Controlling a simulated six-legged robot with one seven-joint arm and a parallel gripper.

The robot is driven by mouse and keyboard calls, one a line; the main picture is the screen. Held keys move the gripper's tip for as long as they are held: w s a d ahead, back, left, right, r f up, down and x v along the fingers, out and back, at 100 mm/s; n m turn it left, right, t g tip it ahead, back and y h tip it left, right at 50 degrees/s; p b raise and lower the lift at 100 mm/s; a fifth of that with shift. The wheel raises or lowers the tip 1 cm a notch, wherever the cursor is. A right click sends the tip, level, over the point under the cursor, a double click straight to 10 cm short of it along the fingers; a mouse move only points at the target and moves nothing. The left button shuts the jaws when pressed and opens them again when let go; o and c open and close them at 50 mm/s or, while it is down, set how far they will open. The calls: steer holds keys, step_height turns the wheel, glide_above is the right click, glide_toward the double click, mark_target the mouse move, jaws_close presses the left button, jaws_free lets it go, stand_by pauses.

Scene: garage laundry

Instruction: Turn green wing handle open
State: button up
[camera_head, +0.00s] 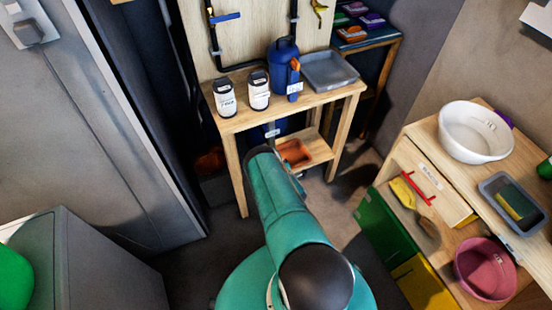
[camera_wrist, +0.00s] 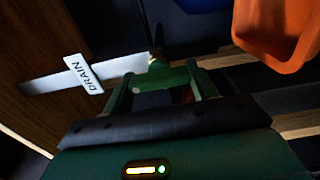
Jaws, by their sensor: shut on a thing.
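The green wing handle (camera_wrist: 160,73) sits on a pale pipe (camera_wrist: 115,70) in the wrist view, beside a white tag reading DRAIN (camera_wrist: 83,74). My gripper (camera_wrist: 162,80) has its two green fingers on either side of the handle and is shut on it. Shadow makes the exact contact hard to see. In the head view my arm reaches down to the front of the wooden bench (camera_head: 310,101), and the green handle and my fingers are hidden there. A small white tag (camera_head: 271,133) shows just beyond the arm.
An orange container (camera_wrist: 277,28) is close to the right finger; it also shows on the lower shelf in the head view (camera_head: 295,152). On the bench stand two white bottles (camera_head: 224,98), a blue jug (camera_head: 285,68) and a grey tray (camera_head: 329,70). Above are blue (camera_head: 225,17) and yellow (camera_head: 319,9) handles.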

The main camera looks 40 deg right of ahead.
stand_by(0.3)
steer(key=o, duration=1)
steer(key=shift+s, duration=0.1)
steer(key=v, duration=1.3)
steer(key=shift+s+a, duration=0.15)
steer(key=shift+s, duration=0.15)
